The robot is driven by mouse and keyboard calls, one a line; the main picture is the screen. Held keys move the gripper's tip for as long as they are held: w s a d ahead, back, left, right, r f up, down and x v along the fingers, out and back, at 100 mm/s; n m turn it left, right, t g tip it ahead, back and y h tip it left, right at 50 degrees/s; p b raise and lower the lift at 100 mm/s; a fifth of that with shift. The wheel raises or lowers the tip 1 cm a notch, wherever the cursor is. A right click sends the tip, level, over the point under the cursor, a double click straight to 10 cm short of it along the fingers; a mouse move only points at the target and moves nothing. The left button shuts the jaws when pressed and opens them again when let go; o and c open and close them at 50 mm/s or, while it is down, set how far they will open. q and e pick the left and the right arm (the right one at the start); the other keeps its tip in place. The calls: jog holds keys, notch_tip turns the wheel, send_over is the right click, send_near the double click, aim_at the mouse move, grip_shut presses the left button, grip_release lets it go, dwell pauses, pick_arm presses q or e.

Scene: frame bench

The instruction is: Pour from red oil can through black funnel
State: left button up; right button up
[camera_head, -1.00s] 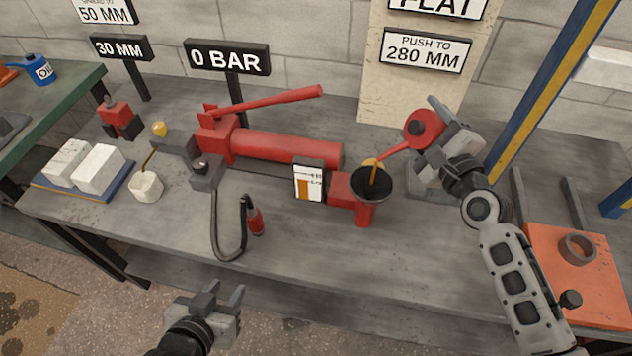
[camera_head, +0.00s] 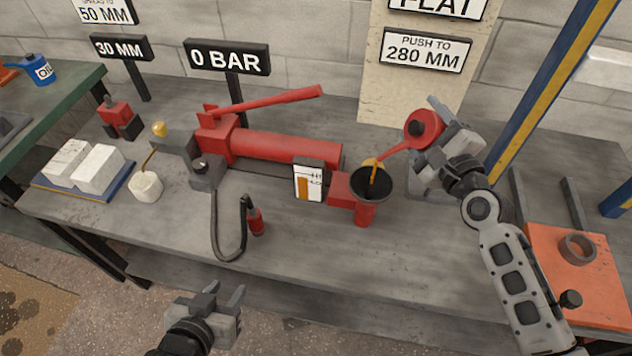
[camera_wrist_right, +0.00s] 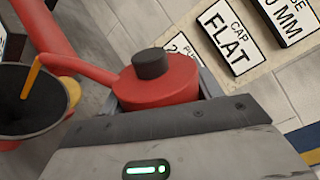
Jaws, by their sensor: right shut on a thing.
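The red oil can (camera_head: 423,128) is tilted, its spout pointing left and down over the black funnel (camera_head: 374,190). An amber stream (camera_head: 373,174) runs from the spout tip into the funnel. The funnel sits on the red end of the pump. My right gripper (camera_head: 440,140) is shut on the can's body. In the right wrist view the can (camera_wrist_right: 160,88) with its dark cap lies between the jaws, and the funnel (camera_wrist_right: 30,105) is at the left. My left gripper (camera_head: 228,300) is open and empty, in front of the bench's front edge.
The red hand pump (camera_head: 285,147) with its long lever lies on the grey bench. A gauge card (camera_head: 308,182) with an orange column stands beside the funnel. A hose (camera_head: 216,235) loops at the front. An orange plate (camera_head: 580,265) lies at the right. A "0 BAR" sign (camera_head: 227,58) stands behind.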

jog(key=shift+d+f+m+b, duration=0.15)
jog(key=shift+f+m+b, duration=0.15)
jog(key=shift+m, duration=0.1)
jog(key=shift+d+f+m, duration=0.1)
jog(key=shift+f+m, duration=0.2)
jog(key=shift+m, duration=0.1)
jog(key=shift+b, duration=0.35)
jog(key=shift+w+d+f+m, duration=0.1)
jog(key=shift+d+f+m, duration=0.05)
jog(key=shift+f+m, duration=0.25)
jog(key=shift+f+m+b, duration=0.3)
jog(key=shift+m+b, duration=0.1)
jog(key=shift+b, duration=0.1)
